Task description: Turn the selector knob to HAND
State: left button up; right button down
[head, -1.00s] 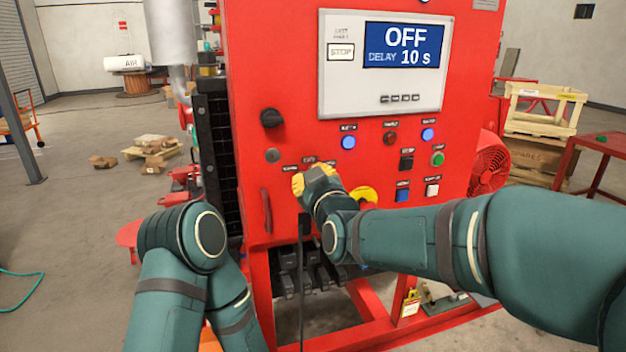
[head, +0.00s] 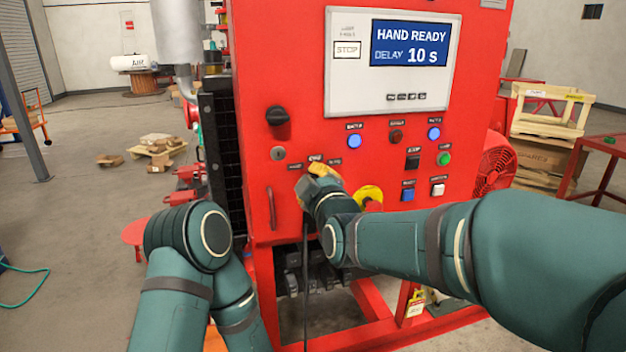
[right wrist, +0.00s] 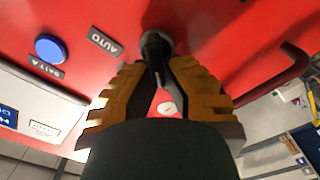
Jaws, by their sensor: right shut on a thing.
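The selector knob (right wrist: 156,48) is black and sits on the red panel (right wrist: 215,35) between my right gripper's fingers in the right wrist view. An AUTO label (right wrist: 104,41) is beside it. In the head view my right gripper (head: 320,182), with yellow fingers, covers the knob below a row of small labels. The right gripper also shows in the right wrist view (right wrist: 157,68), shut on the knob from both sides. The display (head: 409,45) reads HAND READY, DELAY 10 s. My left arm shows at lower left; its gripper is out of view.
A yellow-rimmed mushroom button (head: 369,194) is close to the right of my right gripper. A black rotary handle (head: 278,116) and a key switch (head: 278,153) are up to the left. A red door handle (head: 271,208) stands left of the gripper.

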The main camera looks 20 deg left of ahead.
jog(key=c, duration=1)
grip_release()
jog(key=v, duration=1.2)
